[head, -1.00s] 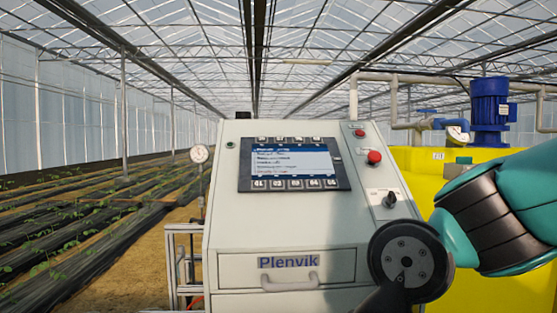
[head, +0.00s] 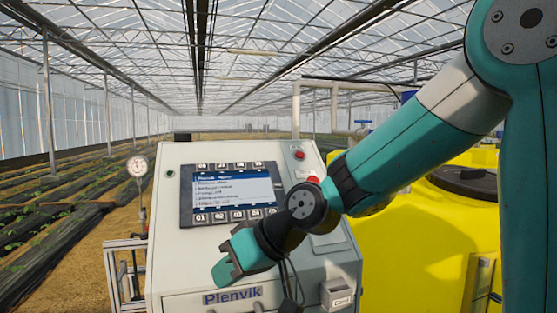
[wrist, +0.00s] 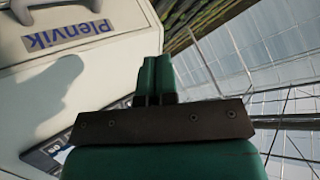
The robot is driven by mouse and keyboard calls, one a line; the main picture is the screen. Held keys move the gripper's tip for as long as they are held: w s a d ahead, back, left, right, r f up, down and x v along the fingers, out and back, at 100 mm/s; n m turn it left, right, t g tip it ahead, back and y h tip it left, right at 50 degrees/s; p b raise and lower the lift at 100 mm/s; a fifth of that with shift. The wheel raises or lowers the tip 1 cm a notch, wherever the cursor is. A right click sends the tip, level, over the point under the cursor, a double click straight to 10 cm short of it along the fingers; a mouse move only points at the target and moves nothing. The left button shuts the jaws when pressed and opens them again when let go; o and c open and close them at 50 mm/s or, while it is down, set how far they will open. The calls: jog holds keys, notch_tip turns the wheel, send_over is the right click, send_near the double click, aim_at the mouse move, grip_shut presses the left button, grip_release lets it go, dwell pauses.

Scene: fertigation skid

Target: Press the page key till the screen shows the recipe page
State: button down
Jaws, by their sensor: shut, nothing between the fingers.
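The screen (head: 232,188) is on the sloped front of a pale grey cabinet (head: 180,255). It is lit, with a dark title bar and several lines of small text like a menu list; I cannot read it surely. Keys marked 01, 02 and up (head: 219,216) run below it, with another row of keys (head: 228,166) above. I cannot tell which is the page key. My gripper (head: 221,274) is low in front of the cabinet, below the screen. Its teal fingers (wrist: 154,72) are together and empty in the wrist view. A corner of the panel (wrist: 42,160) shows there.
A red button (head: 299,155) sits right of the screen, and my arm hides part of that side. A drawer labelled Plenvik (head: 232,297) is below. A gauge (head: 137,165) stands left. A yellow tank (head: 430,240) is at right.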

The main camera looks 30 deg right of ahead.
aim_at(278, 185)
jog(key=w+d+r+m+t+h+p, duration=0.2)
jog(key=w+d+r+m+t+p, duration=0.1)
jog(key=d+r, duration=0.5)
jog(key=w+d+r+m+t+h+p, duration=0.2)
jog(key=w+d+r+t+p, duration=0.4)
jog(key=d, duration=0.8)
jog(key=w+r+m+p, duration=0.1)
jog(key=w+r, duration=0.2)
jog(key=w, duration=0.1)
jog(key=shift+d+t, duration=0.2)
jog(key=shift+t, duration=0.1)
jog(key=shift+w, duration=0.1)
jog(key=w+f, duration=0.1)
jog(key=f, duration=0.1)
jog(key=w+d+f+b, duration=0.1)
jog(key=w+f, duration=0.1)
jog(key=w+f+b, duration=0.1)
jog(key=shift+w+d+f, duration=0.15)
jog(key=shift+w+f, duration=0.25)
jog(key=shift+w+d+f+b, duration=0.1)
jog(key=shift+w+f+b, duration=0.25)
jog(key=shift+w, duration=0.1)
jog(key=shift+f, duration=0.15)
jog(key=shift+w+f+b, duration=0.15)
jog(key=shift+w+b, duration=0.1)
jog(key=shift+b, duration=0.15)
